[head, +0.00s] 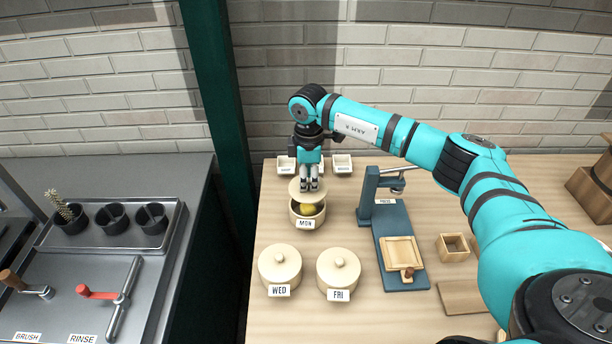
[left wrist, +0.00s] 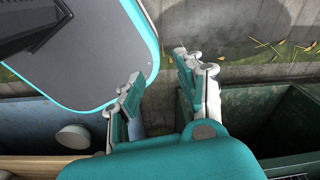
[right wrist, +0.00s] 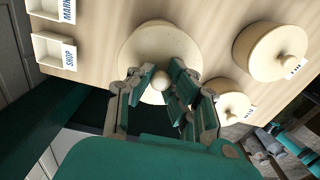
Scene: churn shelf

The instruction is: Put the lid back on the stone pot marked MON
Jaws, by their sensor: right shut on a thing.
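The stone pot marked MON (head: 307,222) stands on the wooden bench, its mouth partly uncovered with something yellow inside. My right gripper (head: 309,187) is shut on the knob of a round pale lid (head: 297,194), holding it over the back left part of the pot's mouth. Whether the lid touches the rim is unclear. In the right wrist view the lid (right wrist: 150,40) spreads beyond my right fingertips (right wrist: 160,82) and hides the pot. My left gripper (left wrist: 158,80) is open and empty, away from the bench pots; it does not show in the head view.
Lidded pots marked WED (head: 279,268) and FRI (head: 338,272) stand in front of MON. A blue press (head: 392,235) stands close on the right. Small labelled boxes (head: 342,164) sit behind. A dark green post (head: 215,100) rises left of the bench.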

